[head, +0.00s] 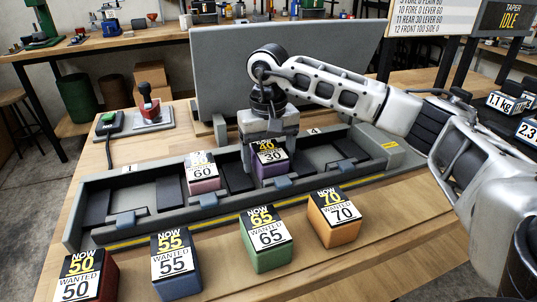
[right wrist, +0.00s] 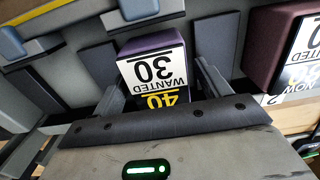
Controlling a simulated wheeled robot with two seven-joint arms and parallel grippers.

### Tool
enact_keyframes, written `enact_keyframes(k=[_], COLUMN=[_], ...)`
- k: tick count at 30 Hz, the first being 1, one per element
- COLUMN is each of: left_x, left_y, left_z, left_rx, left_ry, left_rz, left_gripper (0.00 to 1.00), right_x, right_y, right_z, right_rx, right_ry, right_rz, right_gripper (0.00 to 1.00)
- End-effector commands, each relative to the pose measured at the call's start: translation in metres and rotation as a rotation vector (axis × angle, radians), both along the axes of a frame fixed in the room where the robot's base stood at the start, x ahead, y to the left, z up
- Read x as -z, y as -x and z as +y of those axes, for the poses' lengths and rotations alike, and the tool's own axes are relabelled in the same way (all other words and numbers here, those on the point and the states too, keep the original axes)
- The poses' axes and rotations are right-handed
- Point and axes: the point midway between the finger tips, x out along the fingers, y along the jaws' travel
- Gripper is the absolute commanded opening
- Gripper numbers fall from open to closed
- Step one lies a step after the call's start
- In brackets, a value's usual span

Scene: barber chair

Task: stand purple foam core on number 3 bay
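The purple foam core (head: 268,169), labelled NOW 40 WANTED 30, stands upright in the grey rack, in the bay just left of the 4 marker (head: 314,131). The bay's own number is hidden behind my right gripper. My right gripper (head: 268,148) is over the core from above, one finger at each side. In the right wrist view the core (right wrist: 150,68) sits between the fingers (right wrist: 158,85), with a narrow gap at the right finger, so it looks open around the core. My left gripper is not in view.
A mauve core labelled 60 (head: 202,174) stands in the neighbouring bay to the left. Dark red (head: 92,280), blue (head: 176,268), green (head: 266,240) and orange (head: 334,220) cores line the bench front. A grey panel (head: 225,70) rises behind the rack. The bay near marker 1 is empty.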

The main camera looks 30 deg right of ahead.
Motion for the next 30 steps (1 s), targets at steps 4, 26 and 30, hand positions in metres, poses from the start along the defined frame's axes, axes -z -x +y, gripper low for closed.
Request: enact_keyframes(k=[4, 26, 30], left_x=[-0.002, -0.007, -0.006], left_y=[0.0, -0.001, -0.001], left_z=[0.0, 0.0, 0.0], left_rx=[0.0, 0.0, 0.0], left_ry=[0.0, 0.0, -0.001], left_rz=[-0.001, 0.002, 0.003], left_gripper=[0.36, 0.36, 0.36], right_x=[-0.003, -0.12, -0.124], right_y=[0.0, -0.001, 0.0], right_z=[0.0, 0.0, 0.0], right_rx=[0.0, 0.0, 0.0], right_ry=[0.0, -0.001, 0.0], right_rz=[-0.001, -0.002, 0.0], right_gripper=[0.76, 0.76, 0.76])
